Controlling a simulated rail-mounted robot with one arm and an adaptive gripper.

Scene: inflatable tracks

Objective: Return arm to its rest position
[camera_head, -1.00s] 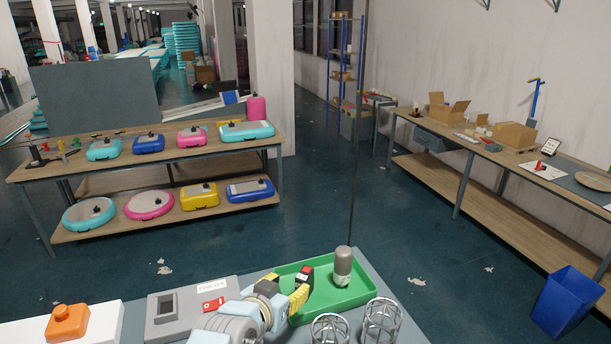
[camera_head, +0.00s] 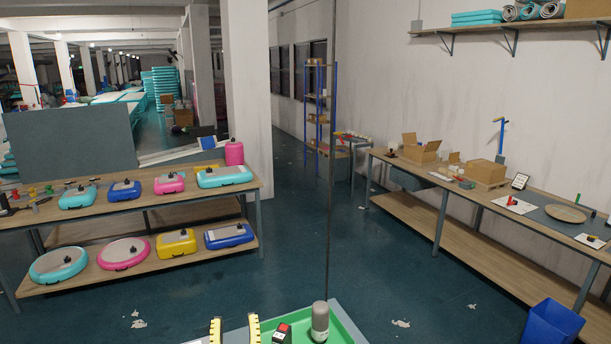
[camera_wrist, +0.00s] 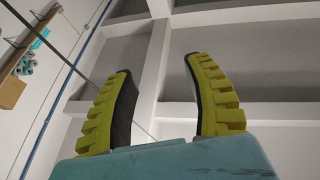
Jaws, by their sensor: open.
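My gripper (camera_head: 234,330) shows at the bottom of the head view, its two yellow ridged fingers pointing up and standing apart. In the wrist view my gripper (camera_wrist: 163,100) is open with nothing between the fingers, and it faces the ceiling. The rest of my arm is below the head view's edge. A green tray (camera_head: 345,325) is just right of my gripper, cut off by the frame. A grey cylindrical object (camera_head: 320,321) stands upright at the tray, and a small black and red object (camera_head: 282,333) is beside it.
A two-level bench (camera_head: 140,204) with several colourful inflatables stands at the left. A long workbench (camera_head: 455,187) with boxes runs along the right wall. A blue bin (camera_head: 552,325) is at the lower right. Open floor (camera_head: 300,250) lies between the benches. A thin vertical pole (camera_head: 330,150) crosses the view.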

